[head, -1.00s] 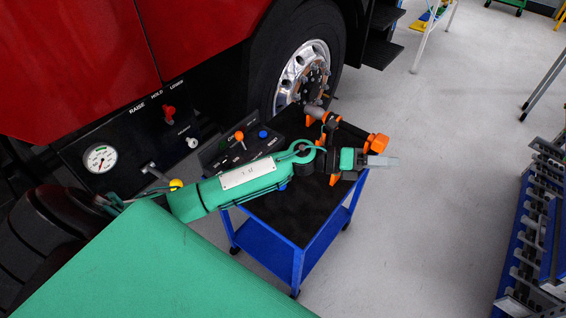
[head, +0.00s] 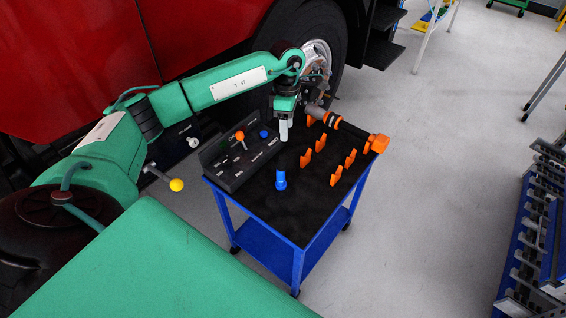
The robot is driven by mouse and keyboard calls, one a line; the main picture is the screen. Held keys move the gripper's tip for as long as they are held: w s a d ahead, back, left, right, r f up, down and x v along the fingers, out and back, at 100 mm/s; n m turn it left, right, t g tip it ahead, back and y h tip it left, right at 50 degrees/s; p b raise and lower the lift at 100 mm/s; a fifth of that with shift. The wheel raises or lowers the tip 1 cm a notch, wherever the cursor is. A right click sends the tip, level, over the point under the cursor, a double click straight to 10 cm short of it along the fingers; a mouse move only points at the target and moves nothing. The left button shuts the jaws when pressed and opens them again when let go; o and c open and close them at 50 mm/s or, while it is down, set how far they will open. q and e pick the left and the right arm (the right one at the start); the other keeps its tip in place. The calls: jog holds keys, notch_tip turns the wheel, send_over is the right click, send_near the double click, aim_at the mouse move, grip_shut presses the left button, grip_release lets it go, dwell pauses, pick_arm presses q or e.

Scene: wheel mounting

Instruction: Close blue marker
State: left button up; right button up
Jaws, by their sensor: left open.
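A small blue marker (head: 280,181) stands upright on the black top of the cart (head: 262,208), near the middle of its left half. A blue round piece (head: 263,134) sits in the dark panel box at the cart's back left; I cannot tell whether it is the marker's cap. My left gripper (head: 284,137) points down above the back of the cart, beside the panel box. It is behind and above the blue marker, apart from it, and looks empty. My right gripper is not in view.
The dark panel box (head: 232,178) holds an orange knob (head: 240,136). Orange holders (head: 320,142) and an orange-black tool (head: 345,127) occupy the cart's right side. The truck wheel (head: 318,60) is close behind. A yellow-ended lever (head: 176,185) sticks out left of the cart.

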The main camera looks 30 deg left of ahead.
pick_arm(q)
jog(key=shift+a+r, duration=0.25)
jog(key=shift+a, duration=0.3)
jog(key=p, duration=0.2)
send_over(282, 159)
jog(key=w, duration=0.1)
notch_tip(282, 159, down, 8)
jog(key=shift+a+r, duration=0.15)
jog(key=shift+r, duration=0.05)
jog(key=shift+f, duration=0.5)
